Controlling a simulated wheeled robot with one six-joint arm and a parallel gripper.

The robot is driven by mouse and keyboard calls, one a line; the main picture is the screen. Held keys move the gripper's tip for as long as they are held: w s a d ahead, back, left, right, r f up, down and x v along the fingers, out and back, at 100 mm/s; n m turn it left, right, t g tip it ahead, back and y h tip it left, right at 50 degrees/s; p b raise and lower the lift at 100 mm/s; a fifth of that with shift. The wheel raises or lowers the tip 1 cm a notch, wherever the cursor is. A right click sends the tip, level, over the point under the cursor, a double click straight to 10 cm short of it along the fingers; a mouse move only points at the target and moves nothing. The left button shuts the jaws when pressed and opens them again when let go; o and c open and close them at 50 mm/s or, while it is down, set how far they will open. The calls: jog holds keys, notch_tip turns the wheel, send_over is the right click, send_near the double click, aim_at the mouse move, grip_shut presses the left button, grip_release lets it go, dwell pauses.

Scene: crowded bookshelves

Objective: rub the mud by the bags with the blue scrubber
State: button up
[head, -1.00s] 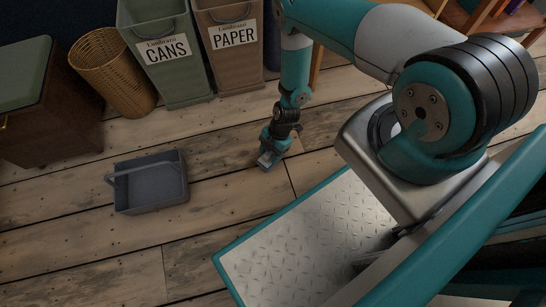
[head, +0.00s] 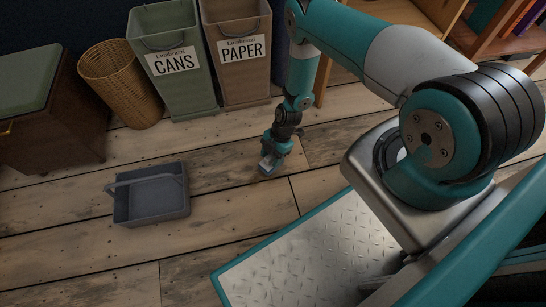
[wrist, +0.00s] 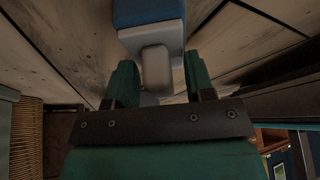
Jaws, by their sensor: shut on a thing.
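The scrubber (wrist: 150,12) has a blue block and a grey handle in the wrist view. My gripper (head: 276,153) is shut on the handle, with a green finger on each side in the wrist view (wrist: 152,85). In the head view the scrubber (head: 268,167) is low, at or just above the floor; contact cannot be told. The green CANS bag (head: 172,62) and the brown PAPER bag (head: 241,51) stand upright behind and left of my gripper. I cannot make out the mud clearly; my arm and gripper hide some of the floor near the bags.
A grey caddy (head: 152,205) sits on the floor to the left. A wicker basket (head: 122,85) and a brown box with a green lid (head: 40,120) stand at the back left. Shelves with books (head: 505,25) are at the upper right. Floor between caddy and gripper is clear.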

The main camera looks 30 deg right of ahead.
jog(key=shift+r+p, duration=2.6)
jog(key=shift+r, duration=0.4)
notch_tip(320, 180, up, 3)
jog(key=p, duration=0.2)
jog(key=shift+r+p, duration=0.1)
jog(key=shift+p, duration=0.25)
